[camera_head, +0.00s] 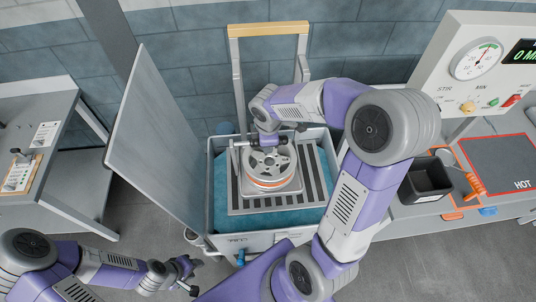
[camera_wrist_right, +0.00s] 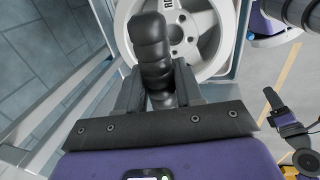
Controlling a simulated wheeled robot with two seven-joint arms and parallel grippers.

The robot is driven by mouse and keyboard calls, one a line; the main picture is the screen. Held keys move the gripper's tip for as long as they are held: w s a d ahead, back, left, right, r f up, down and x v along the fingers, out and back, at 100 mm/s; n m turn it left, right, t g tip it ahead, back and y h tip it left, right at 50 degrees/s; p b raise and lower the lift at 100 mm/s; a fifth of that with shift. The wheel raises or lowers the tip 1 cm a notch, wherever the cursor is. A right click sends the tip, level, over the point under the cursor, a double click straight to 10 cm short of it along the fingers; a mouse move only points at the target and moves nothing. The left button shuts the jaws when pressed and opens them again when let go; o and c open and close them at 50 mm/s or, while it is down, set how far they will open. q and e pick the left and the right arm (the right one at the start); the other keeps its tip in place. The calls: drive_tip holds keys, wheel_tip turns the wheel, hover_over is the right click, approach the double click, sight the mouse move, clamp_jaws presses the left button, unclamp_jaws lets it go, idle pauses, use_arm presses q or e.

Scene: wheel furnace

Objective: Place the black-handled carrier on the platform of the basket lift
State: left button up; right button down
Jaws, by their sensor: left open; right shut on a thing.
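The carrier (camera_head: 253,190) bears a grey spoked wheel and is at the slatted platform (camera_head: 313,190) of the basket lift, inside the open tub. I cannot tell whether its base touches the slats or is slightly above them. My right gripper (camera_head: 268,140) is over the back of the wheel, its jaws mostly hidden by the arm. In the right wrist view, it is shut on the carrier's black ribbed handle (camera_wrist_right: 151,45), with the wheel (camera_wrist_right: 195,35) just beyond. My left gripper (camera_head: 188,276) is open and empty in front of the tub, at lower left.
The tub (camera_head: 217,215) holds teal liquid, and its grey lid (camera_head: 155,130) stands open at left. The lift's frame has a yellow top bar (camera_head: 268,29) behind. At right are a black bin (camera_head: 430,178), a plate marked HOT (camera_head: 500,160) and a dial panel (camera_head: 475,65).

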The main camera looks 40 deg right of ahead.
hover_over(268, 169)
wheel_tip(268, 169, down, 4)
drive_tip(key=shift+w+a+f+b, duration=0.1)
drive_tip(key=shift+f+b, duration=0.6)
drive_tip(key=shift+f, duration=1.7)
drive_tip(key=shift+f, duration=0.1)
drive_tip(key=c, duration=0.7)
unclamp_jaws()
drive_tip(key=r, duration=0.4)
drive_tip(key=s+r+p, duration=0.1)
drive_tip(key=r, duration=0.3)
drive_tip(key=s+a+r, duration=0.1)
drive_tip(key=r, duration=0.3)
drive_tip(key=shift+s+a+p, duration=0.1)
drive_tip(key=shift+s+p, duration=0.1)
drive_tip(key=shift+p, duration=0.15)
